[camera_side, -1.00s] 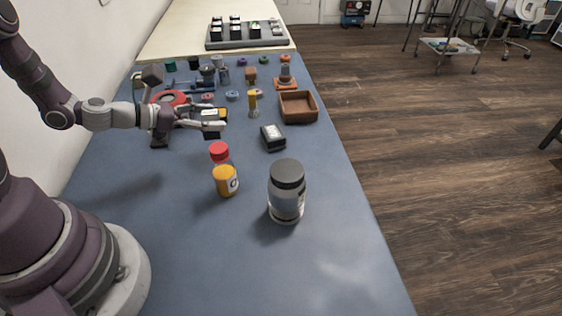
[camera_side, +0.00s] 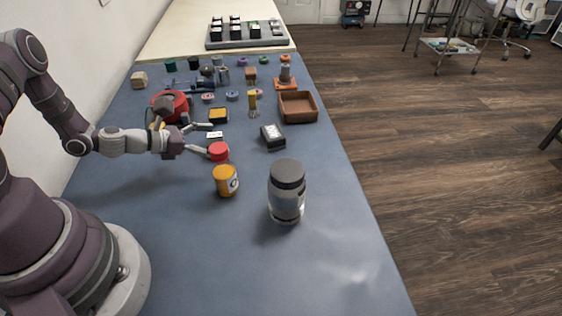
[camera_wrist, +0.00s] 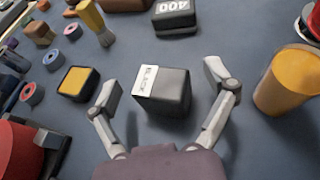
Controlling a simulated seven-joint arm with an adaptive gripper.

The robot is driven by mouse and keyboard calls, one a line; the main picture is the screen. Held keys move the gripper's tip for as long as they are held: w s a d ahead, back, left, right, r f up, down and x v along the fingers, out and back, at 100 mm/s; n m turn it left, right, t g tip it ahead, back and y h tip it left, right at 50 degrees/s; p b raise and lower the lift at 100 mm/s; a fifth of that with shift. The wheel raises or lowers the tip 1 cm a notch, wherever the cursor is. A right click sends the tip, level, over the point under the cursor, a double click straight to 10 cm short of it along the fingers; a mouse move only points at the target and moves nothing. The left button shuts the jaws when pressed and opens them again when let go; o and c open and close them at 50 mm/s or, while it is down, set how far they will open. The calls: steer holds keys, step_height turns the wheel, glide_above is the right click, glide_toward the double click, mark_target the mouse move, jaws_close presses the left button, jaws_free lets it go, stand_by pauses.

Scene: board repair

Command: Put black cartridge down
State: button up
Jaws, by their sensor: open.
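The black cartridge (camera_wrist: 162,90) with a white label sits on the blue mat in the wrist view, between my spread fingers with gaps on both sides. In the side view its white label (camera_side: 214,135) shows; most of its dark body is hard to make out. My gripper (camera_wrist: 166,95) is open and low over the mat, one finger on each side of the cartridge. In the side view my gripper (camera_side: 203,140) reaches in from the left, its near finger close to a red lid.
A black box with a yellow top (camera_side: 217,115) lies just beyond. A dark labelled box (camera_side: 273,137) is to the right. The red-lidded container (camera_side: 218,151), orange jar (camera_side: 225,181) and large black-lidded jar (camera_side: 287,192) stand nearer. A brown tray (camera_side: 297,107) is at the right edge.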

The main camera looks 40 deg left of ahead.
steer(key=shift+s+r, duration=0.15)
steer(key=v, duration=0.6)
steer(key=shift+s+a+r, duration=0.1)
steer(key=shift+s, duration=0.05)
steer(key=shift+s+r, duration=0.2)
steer(key=shift+s, duration=0.05)
steer(key=d+m+g, duration=0.1)
steer(key=m, duration=0.1)
steer(key=r+m+g+h, duration=0.1)
steer(key=m, duration=0.1)
steer(key=d+r+m+g, duration=0.1)
steer(key=m, duration=0.1)
steer(key=shift+d+m+h, duration=0.3)
steer(key=shift+d+m, duration=0.05)
steer(key=shift+m, duration=0.05)
steer(key=s+d+r+m+g+y, duration=0.2)
steer(key=r+m, duration=0.5)
steer(key=m, duration=0.5)
steer(key=s+d+r+m+g+y, duration=0.2)
steer(key=s+r+m+y, duration=0.3)
steer(key=m, duration=0.7)
step_height(320, 180, up, 2)
steer(key=shift+s+d+r+m, duration=0.1)
steer(key=shift+s+d+m, duration=0.2)
steer(key=shift+s+d, duration=0.45)
